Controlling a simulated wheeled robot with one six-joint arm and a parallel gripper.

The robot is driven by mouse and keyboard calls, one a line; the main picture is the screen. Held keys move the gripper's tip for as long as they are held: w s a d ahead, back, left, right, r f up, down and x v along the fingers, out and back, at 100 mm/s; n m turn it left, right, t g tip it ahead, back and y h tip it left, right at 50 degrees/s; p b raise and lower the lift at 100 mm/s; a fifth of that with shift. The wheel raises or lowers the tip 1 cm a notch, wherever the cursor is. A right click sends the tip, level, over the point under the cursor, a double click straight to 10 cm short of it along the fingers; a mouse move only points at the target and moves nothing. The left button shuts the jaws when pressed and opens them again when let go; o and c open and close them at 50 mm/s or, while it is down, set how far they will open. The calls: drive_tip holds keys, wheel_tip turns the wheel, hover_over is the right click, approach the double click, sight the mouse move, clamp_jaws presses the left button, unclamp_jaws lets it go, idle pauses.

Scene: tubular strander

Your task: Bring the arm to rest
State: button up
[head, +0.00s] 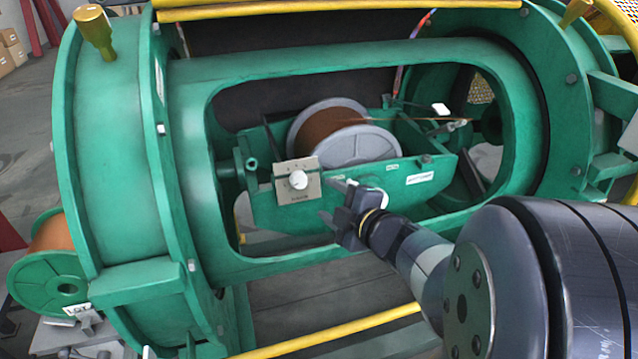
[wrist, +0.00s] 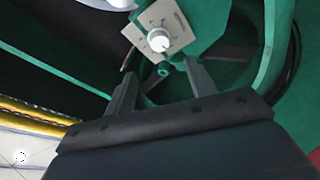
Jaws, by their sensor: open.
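My gripper (head: 338,205) is at the window of the green strander tube, at the end of my arm reaching in from the lower right. Its fingers are spread apart with nothing between them. They point toward a metal plate (head: 297,184) with a white round knob (head: 298,180) on the green cradle (head: 352,190). In the wrist view, my gripper (wrist: 158,78) shows both fingers apart. The knob (wrist: 159,40) and its plate (wrist: 177,22) lie just beyond the tips. I cannot tell the exact gap.
A grey spool with copper wire (head: 335,132) sits in the cradle. The green tube frame (head: 195,190) surrounds the window. Yellow rails run above (head: 340,8) and below (head: 330,330). Another copper spool (head: 50,265) stands at the lower left. Open floor (head: 35,120) shows at the left.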

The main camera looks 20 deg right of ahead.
sight(300, 182)
drive_tip(key=b+x, duration=0.3)
drive_tip(key=x, duration=0.8)
drive_tip(key=shift+s+d, duration=0.1)
